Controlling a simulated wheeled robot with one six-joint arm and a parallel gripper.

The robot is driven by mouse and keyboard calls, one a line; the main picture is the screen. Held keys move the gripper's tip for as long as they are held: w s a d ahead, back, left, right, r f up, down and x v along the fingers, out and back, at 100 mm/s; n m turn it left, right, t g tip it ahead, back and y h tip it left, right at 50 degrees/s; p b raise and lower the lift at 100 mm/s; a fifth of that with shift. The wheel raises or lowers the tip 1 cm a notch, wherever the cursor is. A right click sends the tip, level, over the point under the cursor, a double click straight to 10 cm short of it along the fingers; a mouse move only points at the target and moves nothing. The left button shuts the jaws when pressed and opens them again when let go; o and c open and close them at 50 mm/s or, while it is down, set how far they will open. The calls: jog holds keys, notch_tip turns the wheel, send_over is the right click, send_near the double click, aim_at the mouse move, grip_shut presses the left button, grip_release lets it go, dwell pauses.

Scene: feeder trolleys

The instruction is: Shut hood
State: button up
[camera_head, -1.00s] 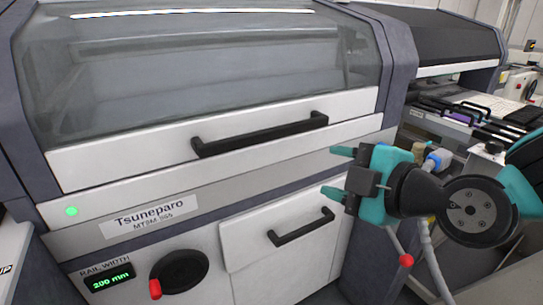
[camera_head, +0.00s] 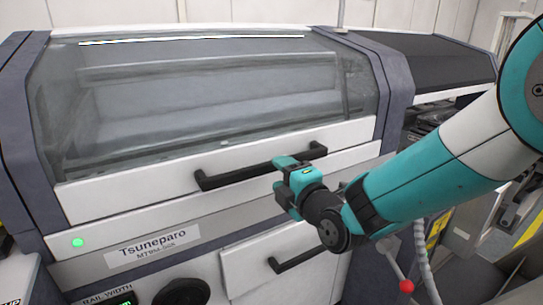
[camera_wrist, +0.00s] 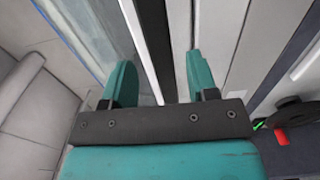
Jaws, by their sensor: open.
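The hood (camera_head: 210,95) of the Tsuneparo machine is a clear window with a white lower edge. It looks lowered onto the machine body, with no clear gap below the edge. Its black bar handle (camera_head: 235,174) runs across the white edge. My gripper (camera_head: 281,177) is open at the right part of the handle, with its upper finger overlapping the bar in the head view. In the wrist view, the black handle (camera_wrist: 153,45) runs between the two teal fingers of my gripper (camera_wrist: 160,85). I cannot tell whether the fingers touch it.
Below are a white drawer front with a black handle (camera_head: 300,252), a black knob (camera_head: 182,292) and a green light (camera_head: 78,243). A second machine with a dark hood (camera_head: 435,62) stands to the right. A red-tipped lever (camera_head: 406,286) is below my arm.

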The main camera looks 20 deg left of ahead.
aim_at(274, 168)
jog(key=shift+p+x, duration=0.3)
jog(key=shift+x, duration=2.05)
jog(key=shift+c, duration=0.2)
